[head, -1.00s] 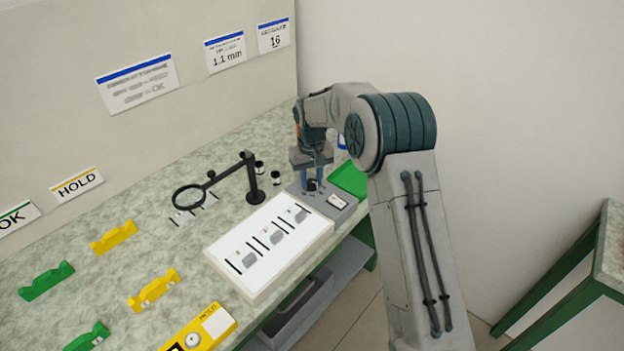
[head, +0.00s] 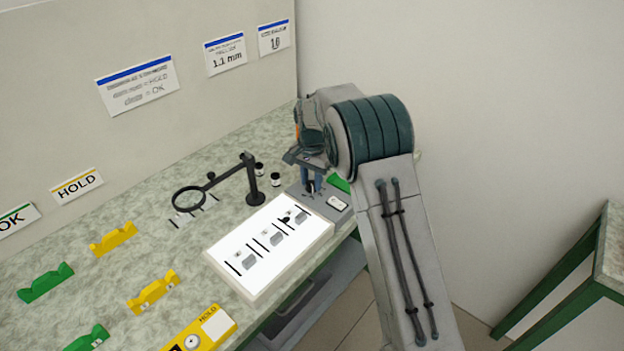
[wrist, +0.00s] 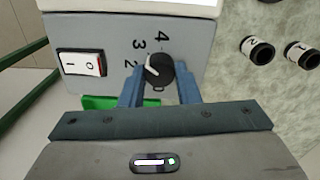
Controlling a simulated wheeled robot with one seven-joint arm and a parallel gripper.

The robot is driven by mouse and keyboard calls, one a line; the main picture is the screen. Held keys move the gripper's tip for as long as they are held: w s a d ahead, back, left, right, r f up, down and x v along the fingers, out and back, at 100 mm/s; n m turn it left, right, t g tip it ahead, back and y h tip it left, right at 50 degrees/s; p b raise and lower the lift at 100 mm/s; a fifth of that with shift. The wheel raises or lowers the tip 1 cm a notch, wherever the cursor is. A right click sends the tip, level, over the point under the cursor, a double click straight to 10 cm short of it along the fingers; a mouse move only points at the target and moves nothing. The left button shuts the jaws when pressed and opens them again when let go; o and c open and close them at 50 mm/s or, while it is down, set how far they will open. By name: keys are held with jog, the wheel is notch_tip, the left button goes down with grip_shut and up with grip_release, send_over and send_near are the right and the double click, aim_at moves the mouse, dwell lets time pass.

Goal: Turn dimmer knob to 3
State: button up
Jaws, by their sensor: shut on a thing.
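The dimmer knob (wrist: 159,70) is a round black dial with a white pointer line on a grey control box (wrist: 100,32). Printed numbers 2, 3 and 4 curve around its upper-left side. The pointer is angled up-left, roughly between 2 and 3; the exact reading is hard to tell. My gripper (wrist: 160,78) has a blue finger on each side of the knob and is shut on it. In the head view my gripper (head: 313,182) reaches down to the grey box (head: 338,216), and its fingers mostly hide the knob.
A rocker switch (wrist: 82,63) sits beside the knob. The bright light panel (head: 250,282) adjoins the box and carries several small grey pieces and black rods. A magnifier stand (head: 253,185) and small black pots (head: 275,180) stand close by. A green tray (head: 340,184) is partly hidden behind my gripper.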

aim_at(311, 184)
jog(key=shift+s+m, duration=0.1)
jog(key=shift+m, duration=0.6)
jog(key=o, duration=1)
jog(key=shift+a, duration=0.1)
jog(key=shift+r, duration=0.3)
notch_tip(311, 184, up, 13)
jog(key=shift+r, duration=0.1)
